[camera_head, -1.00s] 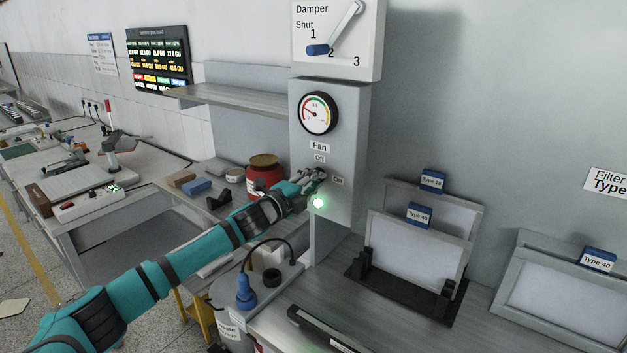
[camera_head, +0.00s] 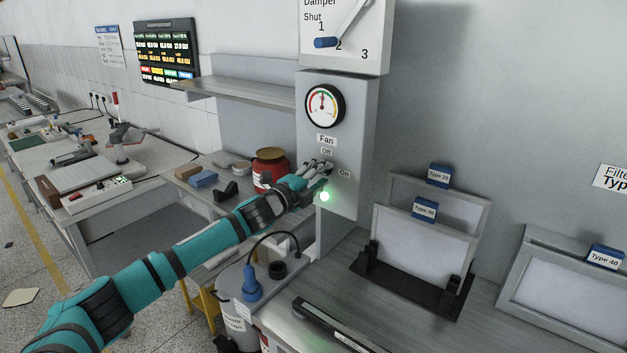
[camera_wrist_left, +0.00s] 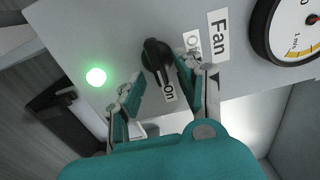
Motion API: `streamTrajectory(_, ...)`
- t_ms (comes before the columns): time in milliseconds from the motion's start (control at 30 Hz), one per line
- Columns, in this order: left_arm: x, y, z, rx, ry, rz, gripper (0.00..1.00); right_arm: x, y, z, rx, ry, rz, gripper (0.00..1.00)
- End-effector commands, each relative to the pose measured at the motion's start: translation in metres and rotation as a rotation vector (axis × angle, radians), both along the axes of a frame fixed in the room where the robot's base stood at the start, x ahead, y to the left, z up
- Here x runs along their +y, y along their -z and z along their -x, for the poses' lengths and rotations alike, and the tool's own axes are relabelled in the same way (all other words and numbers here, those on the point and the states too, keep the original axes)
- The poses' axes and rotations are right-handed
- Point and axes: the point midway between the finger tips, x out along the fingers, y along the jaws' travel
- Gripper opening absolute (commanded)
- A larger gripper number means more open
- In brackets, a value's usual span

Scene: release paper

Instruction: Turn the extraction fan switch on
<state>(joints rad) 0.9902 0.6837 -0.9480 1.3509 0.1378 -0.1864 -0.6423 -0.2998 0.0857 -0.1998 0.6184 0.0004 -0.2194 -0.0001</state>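The fan switch is a black rotary knob (camera_wrist_left: 157,62) on the grey panel (camera_head: 343,200). In the left wrist view its handle points at the "On" label (camera_wrist_left: 169,92), with the "Off" label (camera_wrist_left: 193,43) to one side. My left gripper (camera_wrist_left: 158,76) is open, its two fingers apart on either side of the knob, with a visible gap at least on the left side. In the head view the left gripper (camera_head: 325,169) is at the panel and hides most of the knob. The green lamp (camera_head: 324,196) below is lit. My right gripper is not in view.
A round gauge (camera_head: 325,105) sits above the switch, its needle near upright. The damper lever (camera_head: 327,42) is higher up. A red jar (camera_head: 270,168) stands behind my left arm. Filter frames (camera_head: 425,240) stand on the bench at right.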

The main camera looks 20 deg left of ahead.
Motion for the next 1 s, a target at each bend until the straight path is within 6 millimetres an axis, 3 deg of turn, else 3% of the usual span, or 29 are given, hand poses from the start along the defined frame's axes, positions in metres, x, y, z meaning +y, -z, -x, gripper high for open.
streamTrajectory(167, 0.008, 0.002, 0.018, 0.002, 0.000, -0.002, 0.36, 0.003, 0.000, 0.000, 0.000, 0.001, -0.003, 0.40)
streamTrajectory(600, 0.036, 0.003, 0.098, 0.003, -0.001, -0.002, 0.36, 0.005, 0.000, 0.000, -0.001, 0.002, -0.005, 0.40)
streamTrajectory(800, 0.040, 0.001, 0.111, 0.002, 0.000, -0.002, 0.36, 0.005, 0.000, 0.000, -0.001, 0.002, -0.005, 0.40)
streamTrajectory(1000, 0.041, 0.001, 0.112, 0.001, 0.000, -0.001, 0.36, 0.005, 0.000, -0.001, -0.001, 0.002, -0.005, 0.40)
